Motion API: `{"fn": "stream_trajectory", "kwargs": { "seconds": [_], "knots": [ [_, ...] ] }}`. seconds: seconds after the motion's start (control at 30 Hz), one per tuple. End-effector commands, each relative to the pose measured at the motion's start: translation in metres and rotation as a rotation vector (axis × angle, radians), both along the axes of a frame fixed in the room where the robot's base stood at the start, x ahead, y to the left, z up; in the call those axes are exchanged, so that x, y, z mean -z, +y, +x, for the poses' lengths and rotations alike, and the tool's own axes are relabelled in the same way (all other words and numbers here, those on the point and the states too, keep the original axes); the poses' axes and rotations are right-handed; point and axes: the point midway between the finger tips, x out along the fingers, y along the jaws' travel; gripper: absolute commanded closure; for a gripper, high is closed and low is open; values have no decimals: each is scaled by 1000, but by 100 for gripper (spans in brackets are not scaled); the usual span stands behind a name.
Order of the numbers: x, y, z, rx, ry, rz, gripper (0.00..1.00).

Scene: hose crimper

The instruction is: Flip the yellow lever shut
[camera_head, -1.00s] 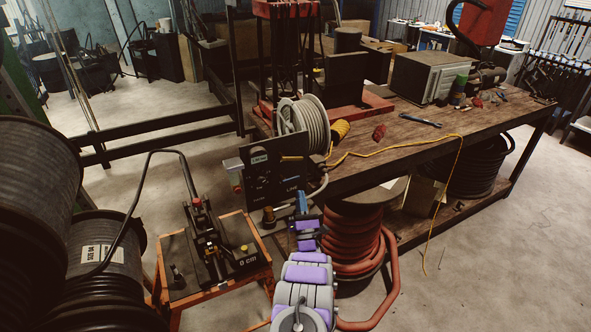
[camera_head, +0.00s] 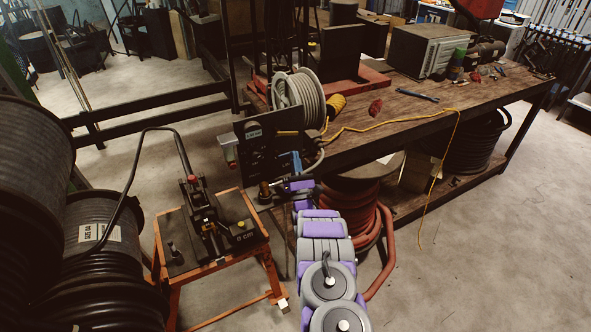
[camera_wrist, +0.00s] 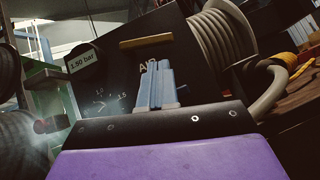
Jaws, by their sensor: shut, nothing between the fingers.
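The yellow lever (camera_wrist: 146,41) lies roughly level across the dark panel (camera_wrist: 112,72) in the wrist view, above a partly hidden "AIR" label. In the head view the lever (camera_head: 288,133) is a small yellow bar at the panel's upper right, beside the hose reel. My gripper (camera_wrist: 154,66) is shut and empty, its blue fingers pressed together. In the wrist view the fingertips sit just below the lever, in front of the label. I cannot tell whether they touch the panel. In the head view my gripper (camera_head: 296,155) covers the panel's lower right.
The panel's display (camera_wrist: 83,59) reads 1.90 bar. A grey hose reel (camera_head: 299,97) stands right behind the panel, on the workbench (camera_head: 400,120). An orange stand (camera_head: 209,236) with a black crimper is to the left. Red hose coils (camera_head: 352,211) stand close right of my arm.

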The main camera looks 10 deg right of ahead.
Motion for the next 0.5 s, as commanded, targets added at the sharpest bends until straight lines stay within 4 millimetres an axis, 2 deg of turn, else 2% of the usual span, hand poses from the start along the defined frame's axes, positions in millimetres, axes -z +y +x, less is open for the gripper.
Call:
{"fn": "stream_trajectory", "kwargs": {
  "seconds": [0.2,0.5],
  "knots": [
    [-21,2,24,-2,-3,-1,100],
    [-32,2,34,-1,0,1,100]
  ]
}}
